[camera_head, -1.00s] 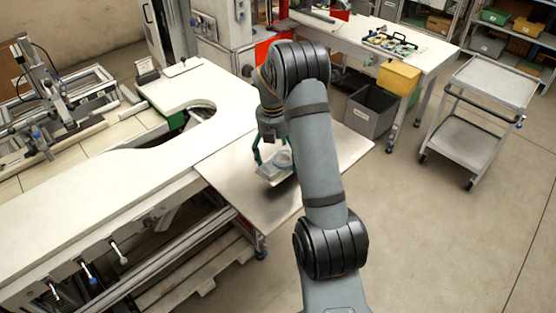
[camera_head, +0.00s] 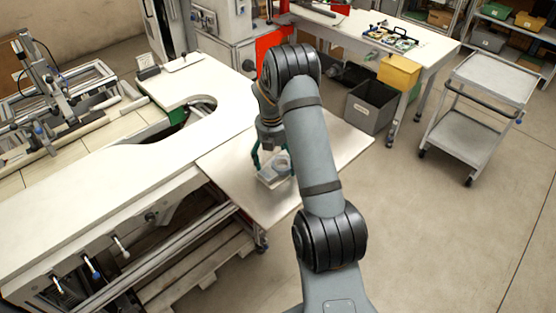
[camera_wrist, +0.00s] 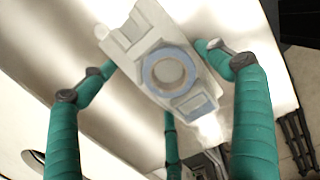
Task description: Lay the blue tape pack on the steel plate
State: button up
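The blue tape pack (camera_wrist: 189,103) is a pale grey, flat, oblong piece with a blue-rimmed ring and a blue-edged label. In the head view the pack (camera_head: 268,181) is low over the steel plate (camera_head: 225,166), the pale sheet beside the white bench. My gripper (camera_wrist: 157,58) has green fingers on opposite sides of the pack, their dark tips at its edges; a third finger shows below. It appears shut on the pack. I cannot tell whether the pack touches the plate. My arm hides part of the plate.
The white bench (camera_head: 100,200) with a curved cut-out adjoins the plate on the left. A trolley (camera_head: 490,80) stands at right. The plate's right part is clear.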

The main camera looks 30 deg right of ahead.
aim_at(275, 163)
jog(key=shift+o, duration=1)
jog(key=shift+r, duration=0.35)
notch_tip(275, 163, up, 12)
jog(key=a, duration=0.1)
jog(key=shift+s+a+f+b, duration=0.15)
jog(key=shift+s+a+b, duration=0.1)
jog(key=shift+b, duration=0.05)
